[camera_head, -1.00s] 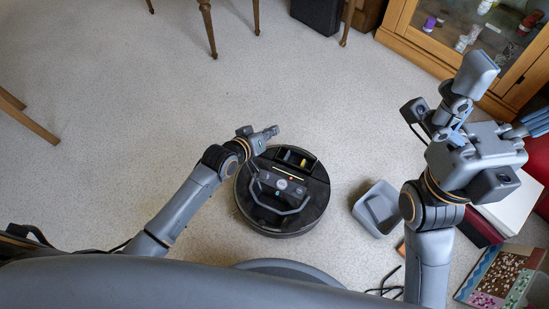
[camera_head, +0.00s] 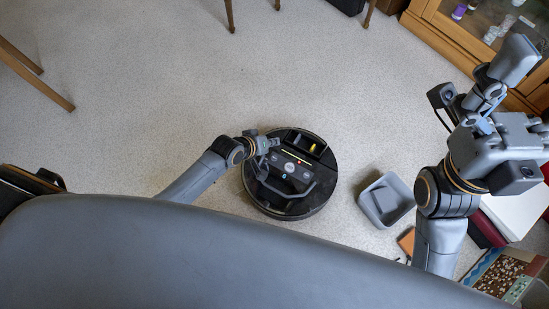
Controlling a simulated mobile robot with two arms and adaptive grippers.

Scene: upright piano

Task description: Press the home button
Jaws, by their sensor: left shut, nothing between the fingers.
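A round black robot vacuum (camera_head: 325,185) sits on the floor in the middle of the head view. Its top has a control panel with a large pale central button (camera_head: 290,168), smaller marks around it, a small blue light below and a red-orange light strip above. I cannot tell which mark is the home button. My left gripper (camera_head: 272,143) is shut and empty, over the vacuum's upper-left part, beside the panel. I cannot tell whether it touches the vacuum. My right gripper (camera_head: 520,95) is raised at the right, away from the vacuum; its jaw opening is unclear.
A grey bin (camera_head: 374,203) stands on the floor right of the vacuum. A wooden glass-fronted cabinet (camera_head: 440,40) is at the upper right. Books and a colourful box (camera_head: 505,275) lie at the lower right. Chair legs (camera_head: 45,80) show at the left. The floor left of the vacuum is clear.

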